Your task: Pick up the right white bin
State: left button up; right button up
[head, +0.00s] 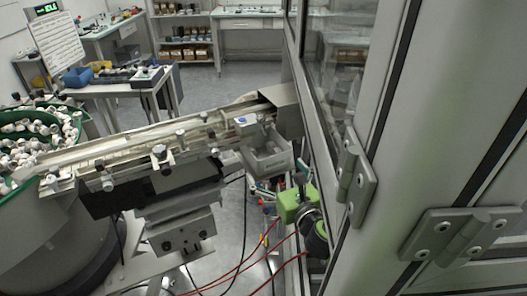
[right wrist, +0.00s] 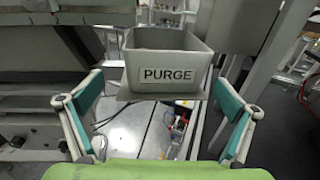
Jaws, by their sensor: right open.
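A light grey-white bin (right wrist: 200,68) with a "PURGE" label on its front stands straight ahead in the right wrist view. In the head view the bin (head: 268,160) is at the right end of the feeder rail, partly cluttered by the parts around it. My right gripper (right wrist: 158,92) is open, its two teal-padded fingers spread wide with nothing between them. The bin is beyond the fingertips and looks apart from them. In the head view my green right gripper (head: 290,192) is just below and right of the bin. My left gripper is not in view.
The feeder rail (head: 130,145) runs left to a green-rimmed bowl of white caps (head: 40,128). A glass-and-metal cabinet frame (head: 400,120) stands close on the right of my right arm. Red and black cables (head: 262,245) hang below the bin. A bench (head: 130,82) stands behind.

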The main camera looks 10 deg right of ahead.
aim_at(267, 156)
jog(key=shift+x, duration=0.85)
jog(key=shift+w+a+f, duration=0.1)
jog(key=shift+w+f, duration=0.05)
jog(key=shift+w, duration=0.45)
jog(key=x, duration=0.4)
jog(key=shift+w+p, duration=0.35)
jog(key=shift+p, duration=0.05)
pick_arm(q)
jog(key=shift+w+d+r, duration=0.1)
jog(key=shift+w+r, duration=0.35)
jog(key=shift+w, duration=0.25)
pick_arm(e)
jog(key=c, duration=1.2)
